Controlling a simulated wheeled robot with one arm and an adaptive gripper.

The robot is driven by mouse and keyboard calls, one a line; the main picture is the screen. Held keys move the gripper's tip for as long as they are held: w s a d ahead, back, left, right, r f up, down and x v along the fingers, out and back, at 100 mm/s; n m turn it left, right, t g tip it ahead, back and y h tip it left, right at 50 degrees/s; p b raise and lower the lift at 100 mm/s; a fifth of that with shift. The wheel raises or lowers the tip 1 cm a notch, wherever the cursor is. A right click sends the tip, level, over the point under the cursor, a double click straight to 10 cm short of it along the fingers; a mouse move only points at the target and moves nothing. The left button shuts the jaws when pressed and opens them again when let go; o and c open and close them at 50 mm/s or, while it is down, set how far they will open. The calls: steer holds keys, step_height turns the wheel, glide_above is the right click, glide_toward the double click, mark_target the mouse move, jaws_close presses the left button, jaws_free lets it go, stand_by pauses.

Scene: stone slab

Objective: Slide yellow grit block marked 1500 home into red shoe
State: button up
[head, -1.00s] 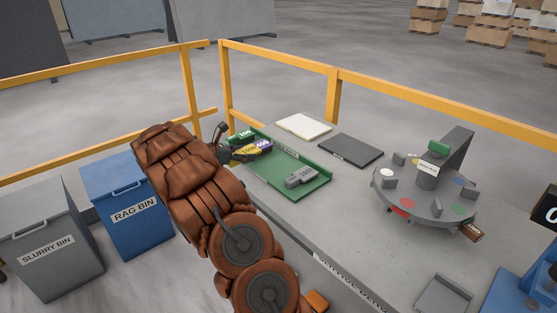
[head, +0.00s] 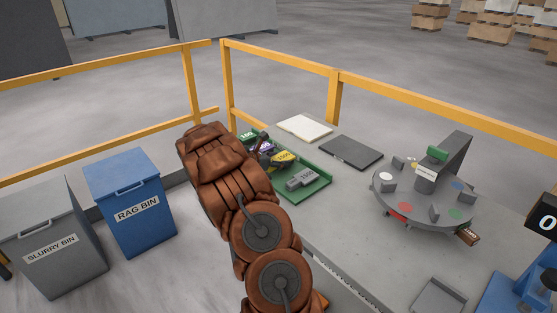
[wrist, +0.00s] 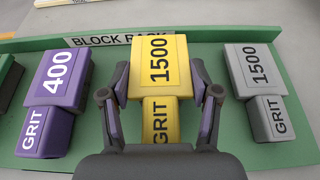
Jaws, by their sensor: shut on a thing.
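The yellow grit block marked 1500 (head: 283,157) is in my gripper (head: 272,158), over the green block rack (head: 318,192). In the wrist view the fingers close on both sides of the yellow block (wrist: 159,62), which overlaps the rack's back wall and label. It looks larger than its neighbours and seems raised; its underside is hidden. The red shoe is on the round grey plate (head: 392,197) at right, where a red patch (head: 404,208) shows on the near side. The patch's detail is too small to read.
In the wrist view a purple 400 block (wrist: 50,95) lies left and a grey 1500 block (wrist: 255,75) right. A white slab (head: 304,128) and dark slab (head: 350,151) lie behind the rack. Grey uprights (head: 388,184) and a central post stand on the plate.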

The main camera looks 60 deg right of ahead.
steer(key=shift+f, duration=0.25)
steer(key=o, duration=1.4)
steer(key=shift+f, duration=0.15)
steer(key=shift+o, duration=0.2)
steer(key=v, duration=0.2)
steer(key=b+v, duration=0.1)
steer(key=v, duration=0.1)
steer(key=b+v, duration=0.1)
steer(key=v, duration=0.2)
steer(key=shift+w+d+r, duration=0.25)
steer(key=shift+r, duration=0.05)
steer(key=shift+a+r, duration=0.2)
steer(key=shift+a, duration=0.15)
steer(key=shift+a, duration=0.1)
